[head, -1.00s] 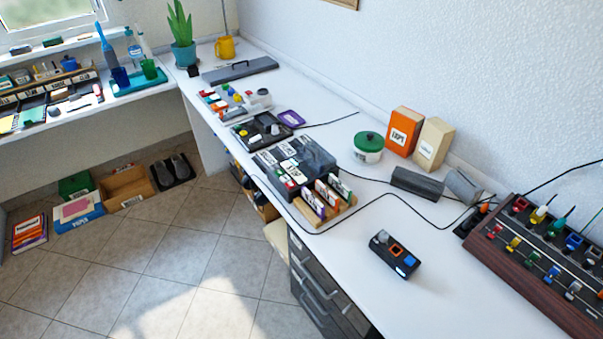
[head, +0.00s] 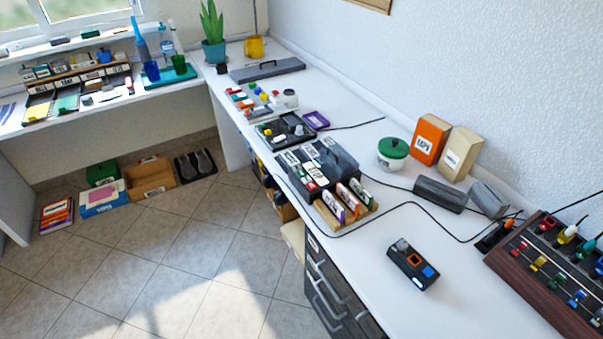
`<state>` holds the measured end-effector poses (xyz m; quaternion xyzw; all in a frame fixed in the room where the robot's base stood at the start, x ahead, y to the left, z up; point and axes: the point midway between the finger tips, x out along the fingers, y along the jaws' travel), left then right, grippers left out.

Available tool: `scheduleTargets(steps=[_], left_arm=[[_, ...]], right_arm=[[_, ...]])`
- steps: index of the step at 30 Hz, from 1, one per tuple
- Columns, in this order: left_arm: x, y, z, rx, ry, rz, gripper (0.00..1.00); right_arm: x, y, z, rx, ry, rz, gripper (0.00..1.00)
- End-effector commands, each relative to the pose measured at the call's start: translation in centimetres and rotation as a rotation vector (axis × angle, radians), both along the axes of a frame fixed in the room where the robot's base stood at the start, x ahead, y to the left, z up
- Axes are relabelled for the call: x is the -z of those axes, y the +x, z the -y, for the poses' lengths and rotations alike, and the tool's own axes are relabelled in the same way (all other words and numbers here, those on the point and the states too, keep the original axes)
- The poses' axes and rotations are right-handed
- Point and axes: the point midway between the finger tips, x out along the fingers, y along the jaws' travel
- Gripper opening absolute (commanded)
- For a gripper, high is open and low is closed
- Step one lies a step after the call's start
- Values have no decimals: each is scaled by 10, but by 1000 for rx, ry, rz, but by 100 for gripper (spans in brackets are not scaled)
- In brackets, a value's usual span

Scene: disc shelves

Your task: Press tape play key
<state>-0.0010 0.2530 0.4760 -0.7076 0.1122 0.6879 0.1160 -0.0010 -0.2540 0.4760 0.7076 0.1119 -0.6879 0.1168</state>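A dark tape device (head: 312,168) with several labelled keys, one reading STOP, stands on the white counter in the middle of the head view. The other key labels are too small to read, so I cannot tell which is play. A small black box (head: 413,265) with a grey knob, an orange-framed square and a blue square lies nearer on the counter. Neither of my grippers is in view.
A wooden rack (head: 345,209) with upright cards stands against the tape device's near side. A black cable runs across the white counter (head: 370,285). A mixer panel (head: 555,260) fills the right. Tiled floor (head: 170,255) is open at left.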

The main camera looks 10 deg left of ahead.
Motion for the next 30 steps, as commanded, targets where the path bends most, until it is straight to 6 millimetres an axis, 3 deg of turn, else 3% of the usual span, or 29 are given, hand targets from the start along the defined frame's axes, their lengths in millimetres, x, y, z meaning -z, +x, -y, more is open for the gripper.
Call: scheduleTargets(steps=[5,8,30], left_arm=[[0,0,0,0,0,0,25],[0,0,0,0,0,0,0],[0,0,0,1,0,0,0]], right_arm=[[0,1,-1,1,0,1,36],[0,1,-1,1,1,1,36],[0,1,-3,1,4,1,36]])
